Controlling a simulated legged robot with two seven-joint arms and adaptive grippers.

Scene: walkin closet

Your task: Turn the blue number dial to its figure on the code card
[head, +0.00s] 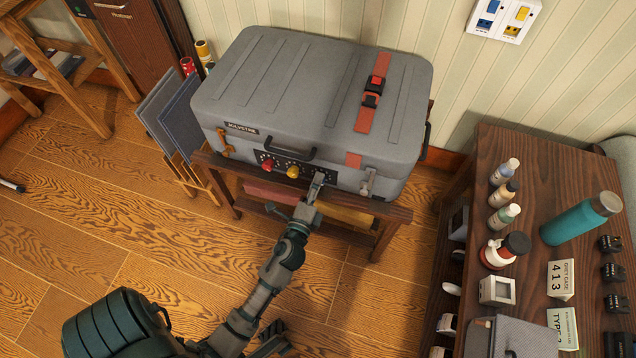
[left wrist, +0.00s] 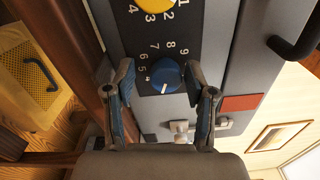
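The grey suitcase (head: 300,95) lies on a wooden rack, its front plate carrying a red dial (head: 267,164) and a yellow dial (head: 293,171). The blue dial (left wrist: 166,77) shows in the left wrist view, with figures such as 6, 7, 8 and 9 around it. Its white mark points toward the bottom of that picture. My left gripper (left wrist: 167,98) is open, its fingers on either side of the blue dial with gaps showing. In the head view my left gripper (head: 316,188) hides this dial. A code card (head: 561,280) on the dresser reads 413. My right gripper is not seen.
The dark wooden dresser (head: 545,165) at the right holds small bottles, a teal flask (head: 580,218) and a second card (head: 563,327). A black handle (head: 296,152) and a metal latch (head: 368,182) are on the suitcase front. Open wooden floor lies left of my arm.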

